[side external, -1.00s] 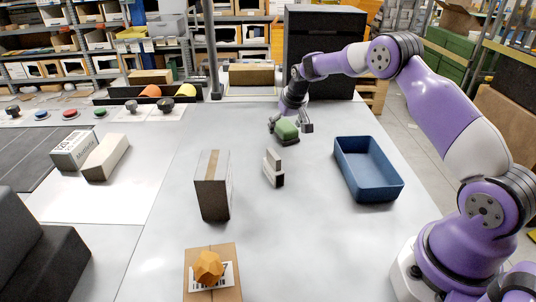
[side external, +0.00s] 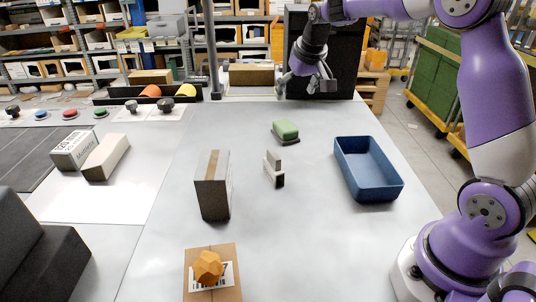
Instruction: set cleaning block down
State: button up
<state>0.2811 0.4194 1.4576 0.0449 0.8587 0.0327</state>
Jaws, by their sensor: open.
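The cleaning block (side external: 286,128) is green on top with a dark underside. It lies flat on the grey table (side external: 320,220), behind the small grey and white blocks. My gripper (side external: 283,88) is open and empty. It is above and behind the cleaning block, apart from it, in front of the dark cabinet.
A blue bin (side external: 368,170) stands to the right. Small grey and white blocks (side external: 273,168) stand mid-table, with a tall cardboard box (side external: 212,185) to their left. An orange faceted piece (side external: 208,267) sits on a flat carton (side external: 213,290) in front. The table between block and bin is clear.

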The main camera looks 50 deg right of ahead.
jog(key=s+a+r+n, duration=0.2)
jog(key=s+a+r, duration=0.3)
jog(key=s+a, duration=0.45)
jog(key=s+a+f+n+t+y, duration=0.1)
jog(key=s+a+f+n, duration=0.1)
jog(key=s, duration=1)
jog(key=shift+a+f+y, duration=0.3)
jog(key=shift+a, duration=0.4)
